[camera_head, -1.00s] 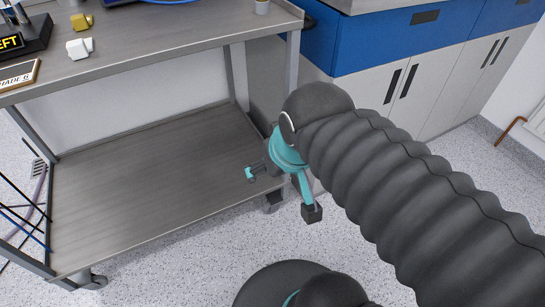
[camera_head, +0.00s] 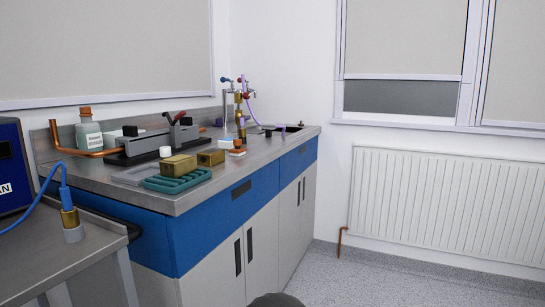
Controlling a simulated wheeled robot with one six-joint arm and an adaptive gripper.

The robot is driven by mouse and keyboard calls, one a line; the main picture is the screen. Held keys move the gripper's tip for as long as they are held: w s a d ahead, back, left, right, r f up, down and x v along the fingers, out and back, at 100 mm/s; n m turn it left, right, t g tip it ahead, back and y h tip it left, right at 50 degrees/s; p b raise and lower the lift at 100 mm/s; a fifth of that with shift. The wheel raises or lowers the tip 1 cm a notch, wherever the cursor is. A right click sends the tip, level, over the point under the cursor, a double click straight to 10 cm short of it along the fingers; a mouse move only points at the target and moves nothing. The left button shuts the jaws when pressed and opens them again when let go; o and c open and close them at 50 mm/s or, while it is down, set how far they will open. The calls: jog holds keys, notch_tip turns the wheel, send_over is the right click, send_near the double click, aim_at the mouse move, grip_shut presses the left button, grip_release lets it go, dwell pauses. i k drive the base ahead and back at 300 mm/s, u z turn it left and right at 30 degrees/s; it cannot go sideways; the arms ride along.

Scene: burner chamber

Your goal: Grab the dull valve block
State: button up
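A taller brass fitting (camera_head: 240,112) with red and blue taps stands farther back by the sink. My gripper is out of view; only a dark rounded part of my arm shows at the bottom edge.
The green slotted tray (camera_head: 179,180) lies at the worktop's front edge. A clamp-like grey device (camera_head: 150,142) with a red handle, a bottle (camera_head: 88,135) and a copper pipe stand behind. A metal cart (camera_head: 68,262) is at left. Floor is clear before the radiator (camera_head: 440,205).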

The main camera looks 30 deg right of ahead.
aim_at(209, 157)
jog(key=z, duration=2.15)
jog(key=i, duration=0.8)
jog(key=u, duration=2.35)
